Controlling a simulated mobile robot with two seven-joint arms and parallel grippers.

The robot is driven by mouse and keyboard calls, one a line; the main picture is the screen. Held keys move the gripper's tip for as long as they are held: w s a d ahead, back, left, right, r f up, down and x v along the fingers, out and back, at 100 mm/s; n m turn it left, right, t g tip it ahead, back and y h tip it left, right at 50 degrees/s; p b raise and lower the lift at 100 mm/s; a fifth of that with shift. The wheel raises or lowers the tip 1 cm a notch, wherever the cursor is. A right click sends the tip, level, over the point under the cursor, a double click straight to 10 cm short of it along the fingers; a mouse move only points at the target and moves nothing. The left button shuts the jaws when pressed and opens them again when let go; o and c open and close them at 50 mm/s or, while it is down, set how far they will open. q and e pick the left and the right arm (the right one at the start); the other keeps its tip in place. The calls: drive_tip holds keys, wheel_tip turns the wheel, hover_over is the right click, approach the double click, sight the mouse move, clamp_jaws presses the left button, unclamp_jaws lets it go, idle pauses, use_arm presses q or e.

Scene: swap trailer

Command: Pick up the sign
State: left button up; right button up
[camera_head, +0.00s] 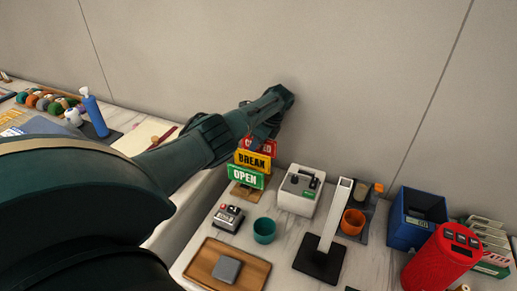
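The sign (253,161) stands upright on a small wooden base in the camera_head view, near the back left of the right-hand counter. It has a red panel at the top, a yellow BREAK panel and a green OPEN panel below. My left arm reaches in from the left, and my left gripper (266,125) is at the top of the sign, over the red panel and partly covering its lettering. The fingertips are too small and dark to show whether they grip the panel. My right gripper is not in view.
Close by stand a white box device (298,190), a teal cup (264,230), a small red-buttoned device (228,217) and a wooden tray (205,262). A black-based post (318,262), blue bin (405,236) and red cylinder (437,265) are farther right. The wall is close behind.

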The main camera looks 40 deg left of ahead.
use_arm(q)
drive_tip(key=shift+f, duration=0.2)
idle(0.5)
drive_tip(key=shift+c, duration=0.2)
clamp_jaws()
